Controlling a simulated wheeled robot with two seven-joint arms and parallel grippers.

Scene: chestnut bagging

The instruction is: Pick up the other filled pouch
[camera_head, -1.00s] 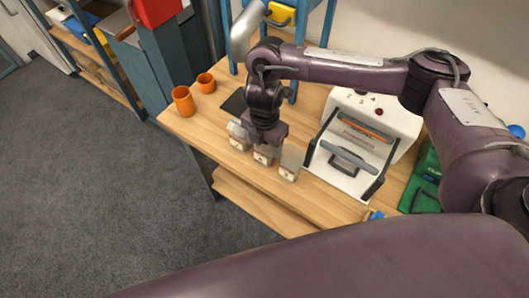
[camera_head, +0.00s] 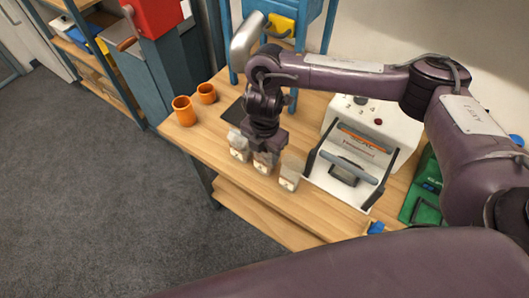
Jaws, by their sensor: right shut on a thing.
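Three small clear pouches with pale labels stand in a row near the table's front edge. They are the left pouch (camera_head: 238,146), the middle pouch (camera_head: 262,162) and the right pouch (camera_head: 290,176). My right gripper (camera_head: 263,151) points down over the middle pouch and is shut on it; the fingertips are small and partly hidden. The middle pouch looks upright at about the height of its neighbours, and I cannot tell whether it touches the table. The right pouch stands apart from the gripper. My left gripper is not in view.
A white sealing machine (camera_head: 390,128) with a dark-handled front stands right of the pouches. Two orange cups (camera_head: 184,111) stand at the table's left. A blue frame (camera_head: 305,28) rises behind. A green item (camera_head: 424,190) lies at the right. Bare wood (camera_head: 213,150) shows at front left.

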